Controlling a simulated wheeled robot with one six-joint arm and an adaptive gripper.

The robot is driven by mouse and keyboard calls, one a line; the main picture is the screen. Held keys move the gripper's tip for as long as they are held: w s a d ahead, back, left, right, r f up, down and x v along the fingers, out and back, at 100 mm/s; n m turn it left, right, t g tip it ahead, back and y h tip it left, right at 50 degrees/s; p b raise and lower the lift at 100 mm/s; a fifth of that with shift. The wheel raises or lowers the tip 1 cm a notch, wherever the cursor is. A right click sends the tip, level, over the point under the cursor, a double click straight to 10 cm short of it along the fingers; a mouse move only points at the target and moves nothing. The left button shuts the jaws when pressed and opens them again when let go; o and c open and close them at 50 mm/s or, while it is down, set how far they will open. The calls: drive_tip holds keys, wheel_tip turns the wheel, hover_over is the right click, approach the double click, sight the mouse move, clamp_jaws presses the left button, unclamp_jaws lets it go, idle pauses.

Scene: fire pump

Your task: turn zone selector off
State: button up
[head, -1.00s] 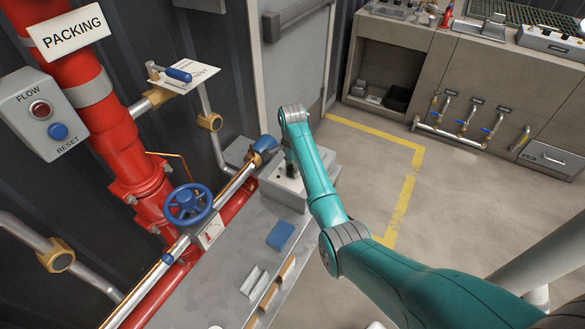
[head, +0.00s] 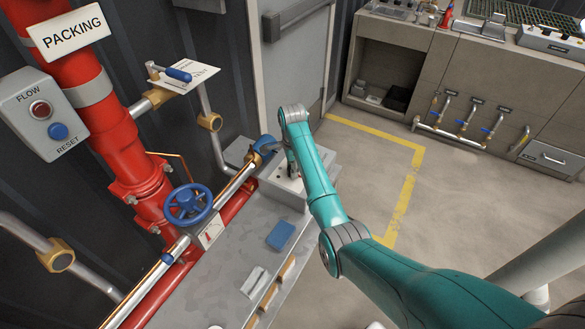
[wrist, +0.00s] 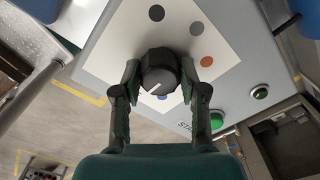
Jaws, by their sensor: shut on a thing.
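The zone selector is a dark round knob (wrist: 160,76) with a white pointer line, seen in the wrist view on a pale panel (wrist: 115,45). Dots of black, grey, orange and blue surround it. The pointer line slants toward the lower left of that view. My gripper (wrist: 160,84) is shut on the knob, one finger on each side. In the head view the grey control box (head: 287,187) stands at the far end of the bench, and my gripper (head: 292,170) is over it, mostly hidden by my arm.
In the head view, the pipe with a blue end (head: 266,146) runs close left of my gripper. A blue handwheel (head: 188,204) and a blue block (head: 280,235) are nearer. Floor at right is open.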

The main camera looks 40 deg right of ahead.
drive_tip(key=o, duration=1.1)
drive_tip(key=shift+o, duration=0.2)
drive_tip(key=shift+r, duration=3.75)
